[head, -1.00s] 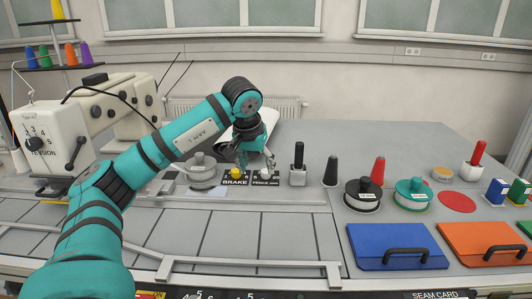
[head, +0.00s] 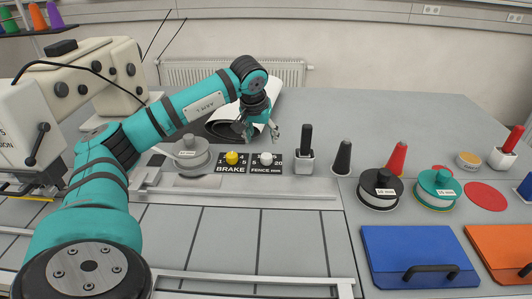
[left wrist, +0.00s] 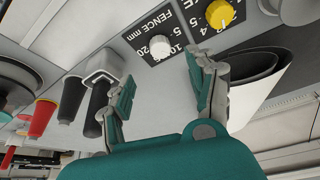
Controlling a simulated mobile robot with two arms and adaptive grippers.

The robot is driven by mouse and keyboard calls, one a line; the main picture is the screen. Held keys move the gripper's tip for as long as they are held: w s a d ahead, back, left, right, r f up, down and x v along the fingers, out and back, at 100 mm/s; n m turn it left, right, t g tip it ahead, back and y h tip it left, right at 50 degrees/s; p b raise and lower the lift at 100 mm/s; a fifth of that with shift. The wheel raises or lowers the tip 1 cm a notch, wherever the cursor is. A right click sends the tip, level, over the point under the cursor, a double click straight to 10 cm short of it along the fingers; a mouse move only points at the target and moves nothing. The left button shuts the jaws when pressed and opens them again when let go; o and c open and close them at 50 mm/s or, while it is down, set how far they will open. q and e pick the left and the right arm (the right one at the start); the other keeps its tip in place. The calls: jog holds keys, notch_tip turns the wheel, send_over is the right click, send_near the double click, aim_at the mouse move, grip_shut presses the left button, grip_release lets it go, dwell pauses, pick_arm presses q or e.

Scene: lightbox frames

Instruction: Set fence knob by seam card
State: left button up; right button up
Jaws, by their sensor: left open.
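The fence knob (head: 266,158) is a small white knob on the black plate marked FENCE mm, with scale numbers around it. It also shows in the left wrist view (left wrist: 160,47). I cannot tell which number it points to. My left gripper (head: 261,132) is open and empty, above and behind the knob, apart from it. In the left wrist view its fingers (left wrist: 160,78) are spread, with the white knob beyond the gap between them. The seam card is not in view now. My right gripper is not in view.
The yellow brake knob (head: 232,158) sits close left of the fence knob. A black-handled tool in a white holder (head: 304,162) stands close right. Beyond are a black cone (head: 342,158), a red cone (head: 396,160) and spools. A blue panel (head: 415,250) lies at front right.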

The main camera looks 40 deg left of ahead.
aim_at(266, 156)
pick_arm(q)
jog(key=p+x, duration=0.1)
jog(key=x, duration=0.8)
jog(key=shift+w+a+f, duration=0.1)
jog(key=shift+w+f, duration=0.05)
jog(key=shift+f, duration=0.2)
jog(key=shift+w+a+f, duration=0.15)
jog(key=shift+w+f, duration=0.1)
jog(key=shift+f, duration=0.35)
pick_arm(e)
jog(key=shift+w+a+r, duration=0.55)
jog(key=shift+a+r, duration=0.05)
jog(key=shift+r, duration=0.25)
pick_arm(q)
jog(key=c, duration=1.1)
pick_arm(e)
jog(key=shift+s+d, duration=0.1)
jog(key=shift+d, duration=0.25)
